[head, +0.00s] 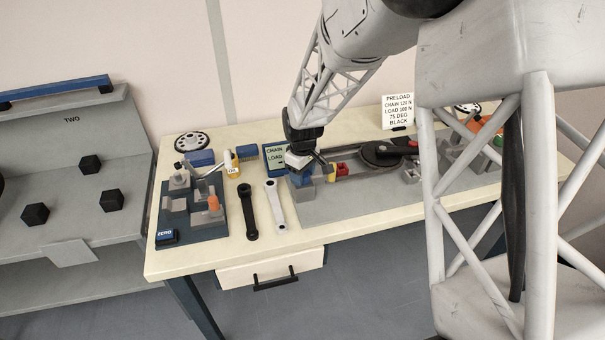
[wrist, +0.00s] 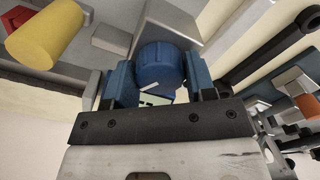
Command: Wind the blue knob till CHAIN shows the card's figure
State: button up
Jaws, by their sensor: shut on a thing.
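The blue knob (wrist: 160,68) sits between the two fingers of my gripper (wrist: 160,85) in the wrist view. A white mark shows on the knob's face. My gripper is shut on the knob, with a finger on either side. In the head view my gripper (head: 301,166) is over the knob's place, and the knob is mostly hidden there. The CHAIN and LOAD display (head: 275,157) stands just behind; its figures are too small or covered to read. The white card (head: 398,111) at the back reads PRELOAD, CHAIN 120 N, LOAD 100 N, 75 DEG, BLACK.
A black wrench (head: 251,212) and a white wrench (head: 275,205) lie left of the gripper. A blue-grey fixture (head: 190,228) with a ZERO button (head: 166,238) stands at the left. A yellow cylinder (wrist: 45,35) is close by in the wrist view. A black disc (head: 383,153) lies to the right.

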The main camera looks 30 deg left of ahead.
jog(key=m, duration=0.3)
jog(key=shift+m, duration=0.3)
jog(key=m, duration=0.3)
jog(key=shift+m, duration=0.3)
jog(key=m, duration=0.3)
jog(key=shift+r+m, duration=0.1)
jog(key=shift+m, duration=2.1)
jog(key=o, duration=0.9)
